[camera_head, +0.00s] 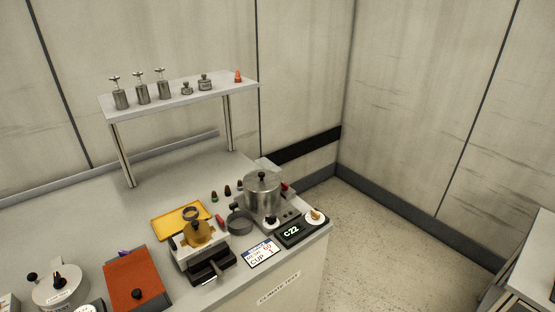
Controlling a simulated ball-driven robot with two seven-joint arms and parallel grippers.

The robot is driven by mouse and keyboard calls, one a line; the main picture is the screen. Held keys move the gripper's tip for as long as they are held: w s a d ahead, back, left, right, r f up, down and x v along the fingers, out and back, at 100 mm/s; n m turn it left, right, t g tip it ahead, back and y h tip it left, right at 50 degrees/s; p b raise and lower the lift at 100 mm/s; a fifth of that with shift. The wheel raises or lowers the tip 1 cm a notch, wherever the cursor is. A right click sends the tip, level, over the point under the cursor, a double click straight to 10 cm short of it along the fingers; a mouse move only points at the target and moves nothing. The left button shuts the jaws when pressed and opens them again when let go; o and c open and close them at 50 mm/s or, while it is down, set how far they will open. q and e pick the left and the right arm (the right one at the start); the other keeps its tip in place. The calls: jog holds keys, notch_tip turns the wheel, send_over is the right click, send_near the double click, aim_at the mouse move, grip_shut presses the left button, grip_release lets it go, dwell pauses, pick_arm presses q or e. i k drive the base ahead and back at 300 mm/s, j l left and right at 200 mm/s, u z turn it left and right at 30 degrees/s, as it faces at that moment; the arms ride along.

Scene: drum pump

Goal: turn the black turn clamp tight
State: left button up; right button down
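Neither of my grippers is in view. Several black parts show on the bench, and I cannot tell for sure which is the turn clamp. A steel pot (262,196) at the bench's right end carries a black knob (262,176) on its lid. Another black knob (270,221) sits on the base in front of the pot. Left of it, a pale device (186,253) holds a yellow round part (198,233) and has a black block (212,268) at its front. How tight any knob sits cannot be seen.
A raised shelf (185,98) behind holds several steel weights or vessels. Open floor (375,245) is to the right.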

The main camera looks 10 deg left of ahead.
aim_at(171, 242)
jog(key=u, duration=1.25)
